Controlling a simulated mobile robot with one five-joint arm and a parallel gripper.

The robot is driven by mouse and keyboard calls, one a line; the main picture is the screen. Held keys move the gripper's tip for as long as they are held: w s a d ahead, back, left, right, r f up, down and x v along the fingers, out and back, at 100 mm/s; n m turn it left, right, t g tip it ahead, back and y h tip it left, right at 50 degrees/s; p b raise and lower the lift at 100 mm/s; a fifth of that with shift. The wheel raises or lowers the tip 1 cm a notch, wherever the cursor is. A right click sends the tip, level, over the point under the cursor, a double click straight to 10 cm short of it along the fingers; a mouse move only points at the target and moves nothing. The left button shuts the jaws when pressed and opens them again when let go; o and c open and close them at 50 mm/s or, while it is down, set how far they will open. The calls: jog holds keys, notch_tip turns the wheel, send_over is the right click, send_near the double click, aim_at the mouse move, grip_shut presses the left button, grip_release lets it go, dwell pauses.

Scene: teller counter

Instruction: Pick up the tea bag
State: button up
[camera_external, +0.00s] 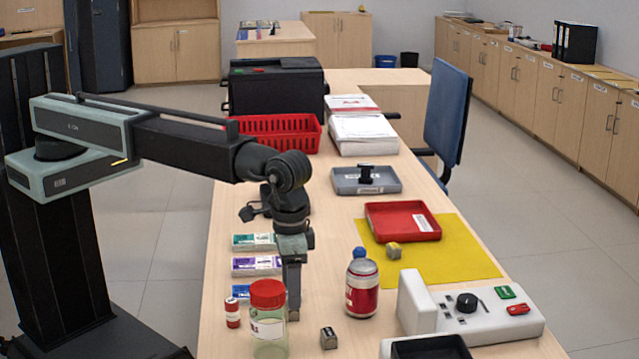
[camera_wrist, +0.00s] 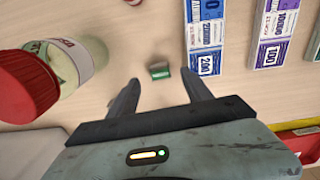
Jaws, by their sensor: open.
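A small grey-brown piece with a green edge (camera_wrist: 160,72) lies on the counter in the wrist view, just beyond and between my fingertips. It may be the tea bag, but it is too small to be sure. I cannot make it out in the external view, where the jar and my gripper cover that area. My gripper (camera_external: 292,312) points down over the counter just behind the red-lidded jar. In the wrist view my gripper (camera_wrist: 161,85) has its two fingers apart with nothing between them.
The red-lidded jar (camera_external: 268,330) stands close to my fingers. Banknote bundles (camera_external: 257,265) lie behind, with a small red-and-white container (camera_external: 232,312) to the left. A red can (camera_external: 361,290), a grey block (camera_external: 328,338) and a white device (camera_external: 470,312) are to the right.

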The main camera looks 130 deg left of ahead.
notch_tip(320, 180, down, 4)
jog(key=shift+a+r+b, duration=0.1)
jog(key=shift+r+b, duration=0.1)
jog(key=shift+b, duration=0.9)
jog(key=shift+r, duration=0.2)
jog(key=shift+c, duration=0.4)
grip_shut()
jog(key=shift+r+p, duration=0.45)
jog(key=shift+p, duration=0.15)
notch_tip(320, 180, up, 3)
jog(key=p, duration=0.3)
jog(key=s, duration=0.5)
jog(key=s+d, duration=0.1)
jog(key=s, duration=0.4)
jog(key=s+r+p, duration=0.1)
jog(key=s, duration=0.5)
jog(key=shift+d, duration=0.15)
